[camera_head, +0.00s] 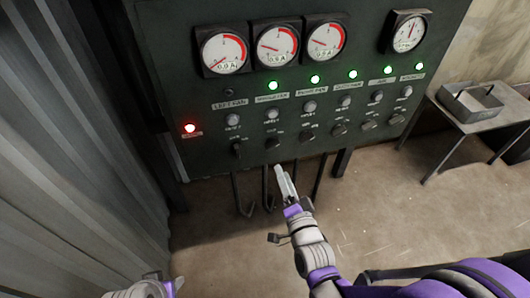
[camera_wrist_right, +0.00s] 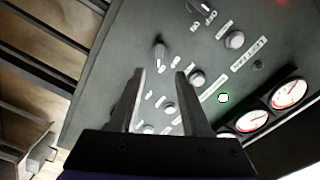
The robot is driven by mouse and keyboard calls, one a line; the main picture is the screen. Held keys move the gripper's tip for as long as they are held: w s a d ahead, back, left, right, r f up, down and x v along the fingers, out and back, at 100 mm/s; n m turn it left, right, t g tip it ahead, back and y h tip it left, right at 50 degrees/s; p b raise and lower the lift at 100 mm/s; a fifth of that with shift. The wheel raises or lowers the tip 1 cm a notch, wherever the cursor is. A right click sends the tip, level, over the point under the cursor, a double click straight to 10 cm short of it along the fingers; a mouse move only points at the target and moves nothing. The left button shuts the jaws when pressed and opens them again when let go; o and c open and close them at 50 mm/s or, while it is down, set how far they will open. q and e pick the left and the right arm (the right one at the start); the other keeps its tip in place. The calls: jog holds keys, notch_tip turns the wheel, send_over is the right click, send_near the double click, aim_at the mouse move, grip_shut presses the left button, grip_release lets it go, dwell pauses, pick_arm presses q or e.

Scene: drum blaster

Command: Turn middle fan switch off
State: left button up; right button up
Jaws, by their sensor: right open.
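The dark green control panel (camera_head: 175,75) has a lower row of dark switch knobs under small grey buttons. Its labels are too blurred for me to tell surely which switch is the middle fan's. The second-column knob (camera_head: 273,144) and third-column knob (camera_head: 306,136) have lit green lamps above them. My right gripper (camera_head: 285,178) is open and empty, below these knobs. In the right wrist view its fingertips (camera_wrist_right: 160,74) straddle the line to the second-column knob (camera_wrist_right: 160,52), and contact is not visible. Of my left gripper, only part (camera_head: 165,288) shows at the bottom edge; its fingers are hidden.
Gauges (camera_head: 275,46) line the panel's top. A red lamp (camera_head: 190,128) glows at its left, and the left fan lamp (camera_head: 230,92) is unlit. Pipes (camera_head: 266,190) hang below. A side table (camera_head: 466,120) with a metal tray (camera_head: 483,113) stands right. Corrugated metal (camera_head: 75,150) bounds the left.

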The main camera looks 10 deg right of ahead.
aim_at(274, 148)
jog(key=w, duration=1)
jog(key=shift+w, duration=0.3)
grip_shut()
